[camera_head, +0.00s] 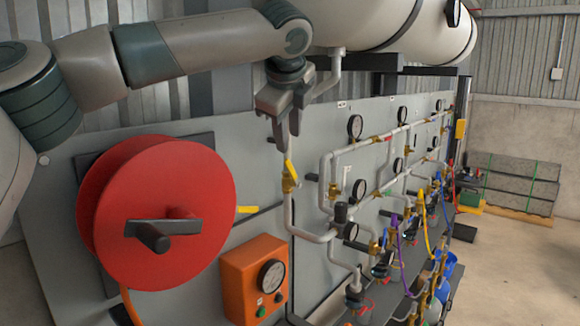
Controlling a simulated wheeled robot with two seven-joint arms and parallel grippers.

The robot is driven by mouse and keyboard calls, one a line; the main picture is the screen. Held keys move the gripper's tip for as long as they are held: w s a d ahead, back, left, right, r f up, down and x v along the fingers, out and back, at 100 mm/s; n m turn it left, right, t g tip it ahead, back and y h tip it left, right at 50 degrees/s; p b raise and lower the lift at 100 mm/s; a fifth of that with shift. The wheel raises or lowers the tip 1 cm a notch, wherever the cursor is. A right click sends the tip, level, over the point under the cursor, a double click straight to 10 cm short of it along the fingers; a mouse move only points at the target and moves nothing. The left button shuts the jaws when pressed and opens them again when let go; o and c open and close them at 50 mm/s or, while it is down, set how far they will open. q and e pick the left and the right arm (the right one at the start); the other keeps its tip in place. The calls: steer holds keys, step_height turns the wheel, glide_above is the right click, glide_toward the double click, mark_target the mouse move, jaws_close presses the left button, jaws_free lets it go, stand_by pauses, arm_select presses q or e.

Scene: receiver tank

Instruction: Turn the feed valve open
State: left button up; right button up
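A brass valve with a yellow lever (291,171) sits on the pale vertical pipe left of the pipework, below the tank. I take it as the feed valve; no label on it is readable. Its lever is tilted, with its upper end toward the left. My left gripper (287,140) points down just above the lever. Its two fingers show a narrow gap with nothing seen between them. The fingertips look close to the lever's upper end, but I cannot tell whether they touch. My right gripper is not in view.
A large red reel (110,215) and an orange gauge box (238,282) stand out from the grey panel (235,150) at left. A white tank (370,20) hangs above. Pipes with several gauges and valves crowd the right. Floor (520,270) is open at far right.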

mark_target(290, 166)
arm_select(q)
steer(key=p+x, duration=0.3)
steer(key=x, duration=1)
steer(key=shift+w+f+p, duration=0.2)
steer(key=shift+w+p, duration=0.05)
steer(key=shift+p, duration=0.15)
steer(key=shift+c, duration=0.6)
jaws_close()
